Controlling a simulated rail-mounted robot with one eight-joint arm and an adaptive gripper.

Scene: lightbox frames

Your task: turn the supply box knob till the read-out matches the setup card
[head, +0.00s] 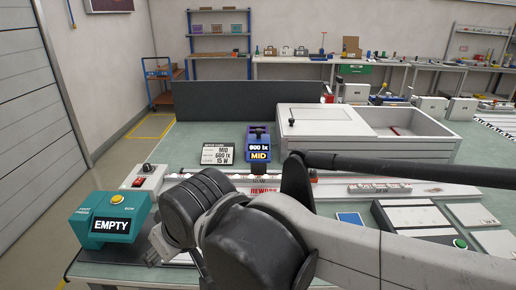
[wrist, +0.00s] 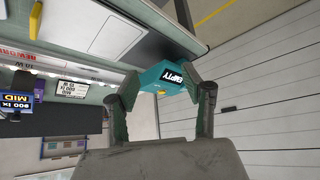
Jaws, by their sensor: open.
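The supply box (head: 144,180) is a small pale box at the table's left, with a black knob (head: 148,168) on top and a red switch. The setup card (head: 217,154) reads MID, 600 lx, 15 W; it also shows in the wrist view (wrist: 71,89). The blue read-out unit (head: 258,136) behind the rail shows MID and what looks like 800 lx; its first digit is small. It also shows in the wrist view (wrist: 14,98). My gripper (wrist: 162,88) is open and empty, with no knob between its fingers. My arm mostly hides it in the head view.
A teal box (head: 84,218) reading EMPTY, with a yellow button, stands at the front left; it appears beyond my fingers in the wrist view (wrist: 163,76). A dark panel (head: 240,100) and a large pale case (head: 300,122) stand behind. A rail crosses the table.

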